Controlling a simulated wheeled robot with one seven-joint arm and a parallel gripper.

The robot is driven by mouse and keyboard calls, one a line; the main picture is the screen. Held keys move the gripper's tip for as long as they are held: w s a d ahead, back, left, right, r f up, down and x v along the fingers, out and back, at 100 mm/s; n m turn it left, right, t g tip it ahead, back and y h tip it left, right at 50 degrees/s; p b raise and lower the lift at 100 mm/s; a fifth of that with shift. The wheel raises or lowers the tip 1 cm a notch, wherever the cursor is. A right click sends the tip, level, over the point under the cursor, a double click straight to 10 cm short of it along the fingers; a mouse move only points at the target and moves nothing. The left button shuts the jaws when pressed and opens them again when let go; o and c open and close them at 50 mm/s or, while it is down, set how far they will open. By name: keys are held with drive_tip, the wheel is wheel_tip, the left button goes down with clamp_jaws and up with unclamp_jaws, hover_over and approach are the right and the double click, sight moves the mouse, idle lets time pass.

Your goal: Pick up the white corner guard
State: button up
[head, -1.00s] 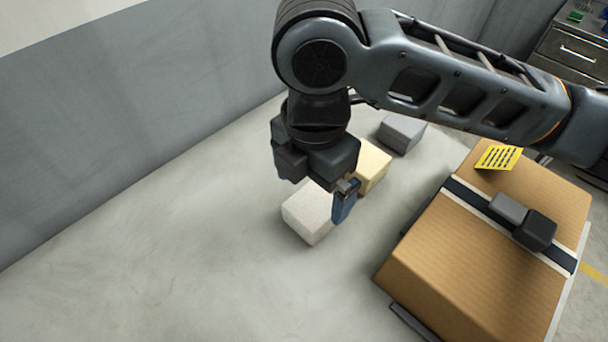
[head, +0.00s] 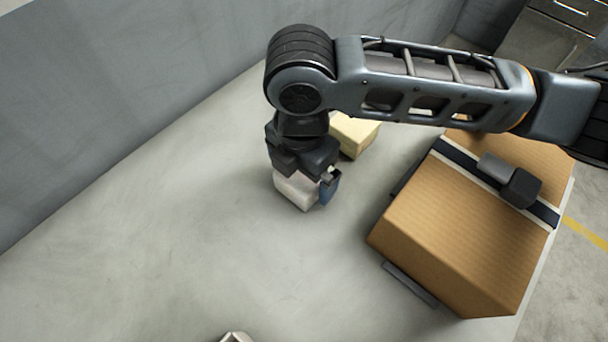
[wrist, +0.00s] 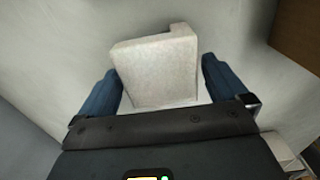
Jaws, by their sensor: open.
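My gripper (wrist: 160,90) is open, one finger on each side of the guard, with a small gap visible at each side. In the head view my gripper (head: 318,186) is right over the guard, and only one blue finger shows clearly.
A pale yellow block (head: 354,134) lies just behind the guard. A large cardboard box (head: 450,225) with a dark strap stands to the right. A grey wall (head: 110,110) runs along the left. A small pale object (head: 236,337) shows at the bottom edge. The floor at left is clear.

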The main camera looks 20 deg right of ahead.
drive_tip(key=shift+c, duration=0.4)
drive_tip(key=c, duration=0.8)
drive_tip(key=shift+r, duration=0.1)
